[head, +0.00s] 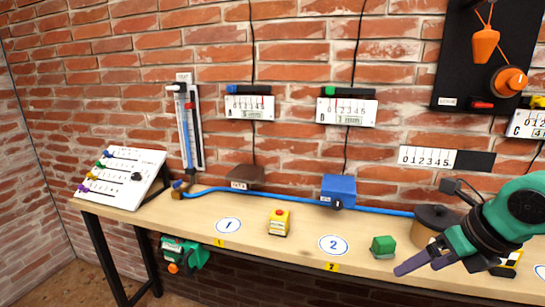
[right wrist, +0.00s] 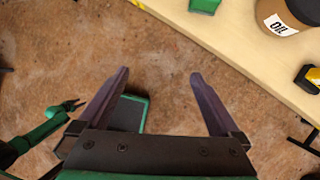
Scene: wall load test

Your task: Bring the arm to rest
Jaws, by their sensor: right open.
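My right gripper (head: 422,262) comes in from the right in the head view, near the front edge of the wooden bench (head: 300,256). In the right wrist view, my right gripper (right wrist: 160,80) has its two dark fingers wide apart. Nothing is between them; the brown floor (right wrist: 165,50) shows through the gap. The bench edge lies beyond the fingertips, and they appear clear of it. My left gripper cannot be made out in the head view.
Near my right gripper are a green block (head: 383,247) and a brown pot (head: 428,224), labelled OIL in the wrist view. A yellow block with a red top (head: 279,222) and a blue box (head: 338,190) stand further left. A brick wall (head: 290,60) with gauges closes the back.

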